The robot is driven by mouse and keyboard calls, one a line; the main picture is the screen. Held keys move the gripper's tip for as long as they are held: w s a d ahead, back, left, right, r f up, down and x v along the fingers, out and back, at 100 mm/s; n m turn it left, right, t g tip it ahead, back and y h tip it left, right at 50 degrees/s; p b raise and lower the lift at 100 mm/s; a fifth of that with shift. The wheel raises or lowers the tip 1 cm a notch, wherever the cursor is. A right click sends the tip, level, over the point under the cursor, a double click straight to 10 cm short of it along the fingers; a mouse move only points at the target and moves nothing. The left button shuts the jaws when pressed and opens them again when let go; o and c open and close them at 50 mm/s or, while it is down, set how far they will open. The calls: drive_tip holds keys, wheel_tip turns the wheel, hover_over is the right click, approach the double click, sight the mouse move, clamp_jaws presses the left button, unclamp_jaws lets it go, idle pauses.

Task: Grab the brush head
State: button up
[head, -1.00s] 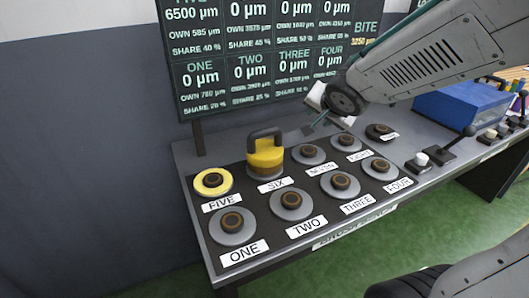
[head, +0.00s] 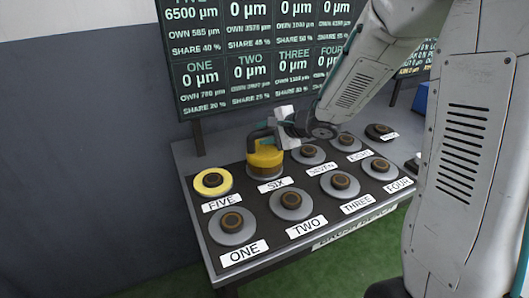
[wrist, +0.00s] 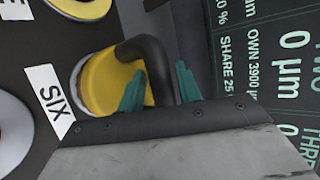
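The brush head (head: 265,161) is a yellow block with a dark arched handle, and it stands on the station labelled SIX. It also shows in the wrist view (wrist: 103,82), with its handle (wrist: 152,55) curving up towards my fingers. My gripper (head: 262,132) is at the handle, reaching in from the right. In the wrist view my gripper (wrist: 160,88) has its two teal fingers on either side of the handle. The fingers are apart, with a small gap showing on the left side of the handle. Contact on the right side is unclear.
Other round stations fill the grey table, including FIVE with a yellow ring (head: 212,183) and ONE (head: 232,226). A dark display board (head: 215,80) stands close behind the brush head. My arm covers the right side of the table.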

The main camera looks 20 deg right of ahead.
drive_tip(key=shift+x, duration=1.4)
clamp_jaws()
drive_tip(key=shift+r, duration=0.1)
